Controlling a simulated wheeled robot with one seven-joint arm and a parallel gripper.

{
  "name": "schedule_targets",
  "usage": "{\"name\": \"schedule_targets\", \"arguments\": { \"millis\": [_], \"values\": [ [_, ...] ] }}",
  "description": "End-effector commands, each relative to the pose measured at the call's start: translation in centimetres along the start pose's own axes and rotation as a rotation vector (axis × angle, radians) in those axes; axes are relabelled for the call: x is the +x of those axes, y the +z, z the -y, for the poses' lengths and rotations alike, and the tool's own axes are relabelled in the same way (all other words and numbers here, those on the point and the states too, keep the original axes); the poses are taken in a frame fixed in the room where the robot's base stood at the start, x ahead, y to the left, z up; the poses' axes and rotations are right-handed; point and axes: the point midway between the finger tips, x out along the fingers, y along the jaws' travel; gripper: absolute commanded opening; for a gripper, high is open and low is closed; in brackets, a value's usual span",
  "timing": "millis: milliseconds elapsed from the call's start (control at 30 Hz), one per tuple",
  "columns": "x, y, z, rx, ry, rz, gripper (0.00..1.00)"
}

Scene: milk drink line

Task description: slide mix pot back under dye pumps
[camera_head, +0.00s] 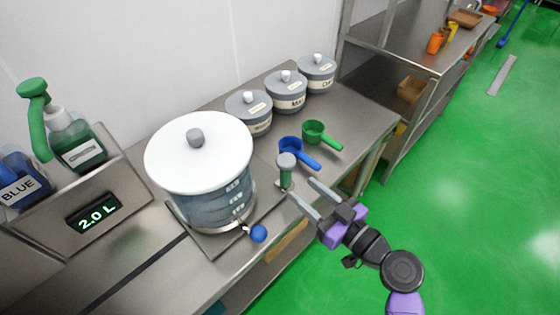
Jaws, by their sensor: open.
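The mix pot (207,190) is a large clear grey-blue vessel with a white lid and grey knob. It stands upright on a metal plate (226,243) on the steel counter. A tap with a blue ball handle (258,233) sticks out at its front. A short green post with a grey knob (286,170) stands just right of the pot. My gripper (300,189) is open, its two fingers pointing at this post from the right; contact cannot be told. The dye pumps, one green (76,141) and one labelled BLUE (17,179), stand at the left behind a display reading 2.0 L.
A blue scoop (291,148) and a green scoop (315,131) lie behind the post. Several lidded grey canisters (285,90) line the wall. A dark groove (137,270) crosses the counter left of the pot. A metal shelf (395,60) stands at the right, beside open green floor.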

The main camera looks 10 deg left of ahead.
Motion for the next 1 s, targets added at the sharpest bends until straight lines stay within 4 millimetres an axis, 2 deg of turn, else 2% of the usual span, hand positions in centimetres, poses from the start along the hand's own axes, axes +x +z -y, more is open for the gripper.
{"name": "schedule_targets", "arguments": {
  "millis": [33,100,233,367,700,833,1000],
  "values": [
    [1.0,-1.2,-0.1,-0.018,-0.029,-0.028,0.45],
    [1.7,-2.3,-0.1,-0.035,-0.060,-0.054,0.45],
    [2.5,-3.5,0.0,-0.051,-0.087,-0.079,0.45],
    [3.9,-3.8,0.2,-0.052,-0.093,-0.082,0.45],
    [8.7,-4.1,0.7,-0.051,-0.090,-0.080,0.45],
    [9.8,-4.1,0.8,-0.051,-0.090,-0.080,0.45],
    [10.1,-4.0,0.8,-0.052,-0.089,-0.079,0.45]
  ]
}}
